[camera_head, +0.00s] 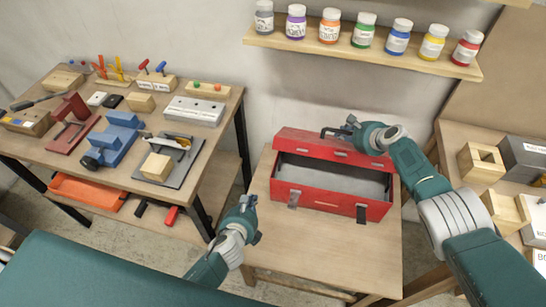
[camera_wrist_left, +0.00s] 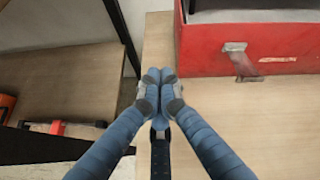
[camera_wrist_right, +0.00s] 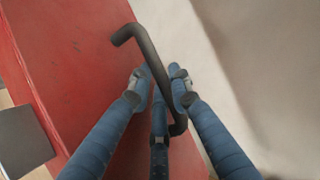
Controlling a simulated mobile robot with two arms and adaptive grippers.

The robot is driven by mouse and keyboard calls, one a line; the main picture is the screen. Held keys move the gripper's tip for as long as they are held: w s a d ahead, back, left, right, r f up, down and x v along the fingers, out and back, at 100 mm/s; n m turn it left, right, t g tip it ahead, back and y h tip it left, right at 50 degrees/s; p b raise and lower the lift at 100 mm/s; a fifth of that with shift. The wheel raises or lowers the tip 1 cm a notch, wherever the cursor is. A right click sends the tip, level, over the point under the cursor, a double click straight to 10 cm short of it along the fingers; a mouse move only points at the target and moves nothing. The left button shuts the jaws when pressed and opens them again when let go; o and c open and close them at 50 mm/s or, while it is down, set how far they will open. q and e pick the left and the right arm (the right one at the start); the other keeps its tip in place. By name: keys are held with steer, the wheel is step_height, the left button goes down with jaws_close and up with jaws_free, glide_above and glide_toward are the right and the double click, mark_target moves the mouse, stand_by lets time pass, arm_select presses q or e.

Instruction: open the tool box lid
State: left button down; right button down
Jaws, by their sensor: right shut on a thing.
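The red tool box (camera_head: 325,197) stands on a small wooden table with its lid (camera_head: 300,142) raised and tilted back toward the wall. Its grey inside (camera_head: 330,178) shows and looks empty. My right gripper (camera_head: 350,131) is shut on the dark lid handle (camera_head: 329,131); the bar of the handle passes between its fingers in the right wrist view (camera_wrist_right: 152,62). My left gripper (camera_head: 252,212) is shut and empty, fingertips together, over the table left of the box. The box's front corner and a latch (camera_wrist_left: 243,62) show in the left wrist view.
A workbench (camera_head: 222,120) with a blue vise (camera_head: 112,140) and several tools stands at the left. A shelf (camera_head: 300,42) with paint jars hangs above the box. Another table with wooden blocks (camera_head: 480,163) is at the right. The table front is clear.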

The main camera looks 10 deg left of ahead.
steer(key=shift+d, duration=0.1)
arm_select(q)
steer(key=w+d+r+m+t, duration=0.2)
steer(key=d+r+m, duration=0.3)
steer(key=r, duration=0.4)
steer(key=w+a, duration=0.1)
steer(key=w, duration=1)
steer(key=shift+f+m+h, duration=0.25)
steer(key=shift+m+h, duration=0.05)
steer(key=shift+m, duration=0.1)
